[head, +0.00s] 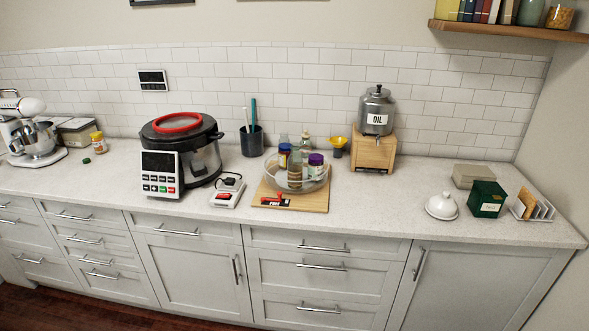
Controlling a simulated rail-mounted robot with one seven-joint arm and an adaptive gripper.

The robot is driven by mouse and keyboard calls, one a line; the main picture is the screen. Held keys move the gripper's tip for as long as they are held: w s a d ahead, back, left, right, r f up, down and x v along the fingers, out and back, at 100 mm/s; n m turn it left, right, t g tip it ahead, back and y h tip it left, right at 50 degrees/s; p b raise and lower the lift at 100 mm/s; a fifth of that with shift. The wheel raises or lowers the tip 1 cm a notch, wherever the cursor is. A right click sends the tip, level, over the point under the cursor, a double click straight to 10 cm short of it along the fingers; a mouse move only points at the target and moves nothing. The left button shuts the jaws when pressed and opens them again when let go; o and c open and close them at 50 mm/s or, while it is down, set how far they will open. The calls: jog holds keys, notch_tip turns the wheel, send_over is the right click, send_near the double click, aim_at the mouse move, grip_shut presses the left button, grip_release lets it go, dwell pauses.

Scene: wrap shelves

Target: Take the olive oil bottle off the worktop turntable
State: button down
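The turntable (277,184) is a clear, round, rimmed tray on a wooden board on the worktop, near the middle of the head view. It holds several bottles and jars close together. A slim glass bottle (295,172) with brownish contents stands upright near its front. A pale clear bottle (305,145) stands behind. I cannot tell from this view which one is the olive oil bottle. A purple-lidded jar (316,165) and a dark blue jar with a yellow label (284,155) stand beside the slim bottle. My gripper is not in view.
A large cooker (205,160) and a small white device (227,192) stand left of the board (318,201). A red item (277,199) lies at the board's front. An oil dispenser (376,112) on a wooden stand is behind right. Worktop is clear between board and white dome (441,207).

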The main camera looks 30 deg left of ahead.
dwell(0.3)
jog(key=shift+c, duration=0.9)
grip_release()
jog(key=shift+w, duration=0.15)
